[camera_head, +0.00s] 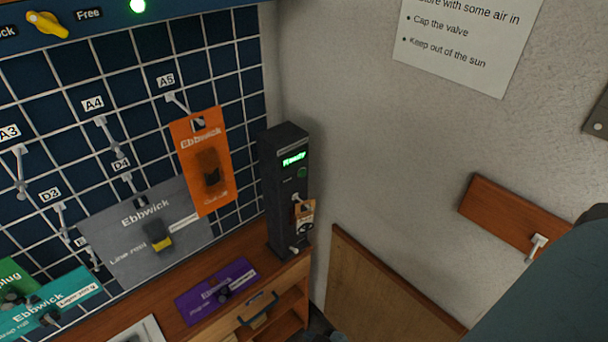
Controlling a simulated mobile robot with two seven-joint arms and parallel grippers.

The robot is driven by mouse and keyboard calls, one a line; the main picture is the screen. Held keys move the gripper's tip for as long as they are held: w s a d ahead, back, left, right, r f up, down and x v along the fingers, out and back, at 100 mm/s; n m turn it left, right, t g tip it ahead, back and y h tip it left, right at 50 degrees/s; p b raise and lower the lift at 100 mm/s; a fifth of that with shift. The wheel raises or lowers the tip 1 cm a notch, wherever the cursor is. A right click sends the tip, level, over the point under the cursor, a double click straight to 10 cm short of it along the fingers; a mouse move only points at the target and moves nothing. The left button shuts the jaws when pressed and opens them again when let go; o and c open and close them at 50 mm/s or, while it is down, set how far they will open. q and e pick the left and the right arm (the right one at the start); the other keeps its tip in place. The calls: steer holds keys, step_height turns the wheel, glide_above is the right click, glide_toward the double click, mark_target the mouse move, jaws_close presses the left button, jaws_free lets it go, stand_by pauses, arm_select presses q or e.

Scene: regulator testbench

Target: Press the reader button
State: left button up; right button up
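The reader (272,205) is a tall dark box standing upright on the right end of the wooden bench, beside the wall corner. Its small screen (294,158) glows green and appears to read "Ready". A small round green button (302,172) sits on its front below the screen. A small tan tag (304,210) hangs lower on the front, and a pale peg or knob shows near its base. Neither of my grippers is clearly in view. A dark teal shape, apparently part of my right arm, fills the lower right corner, well apart from the reader.
A wire grid (60,110) with labelled hooks holds an orange card (217,190) left of the reader and a grey card (125,245). A purple card (215,291) lies on the bench (180,320). A wooden panel (375,295) leans at right; space before the reader's button looks clear.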

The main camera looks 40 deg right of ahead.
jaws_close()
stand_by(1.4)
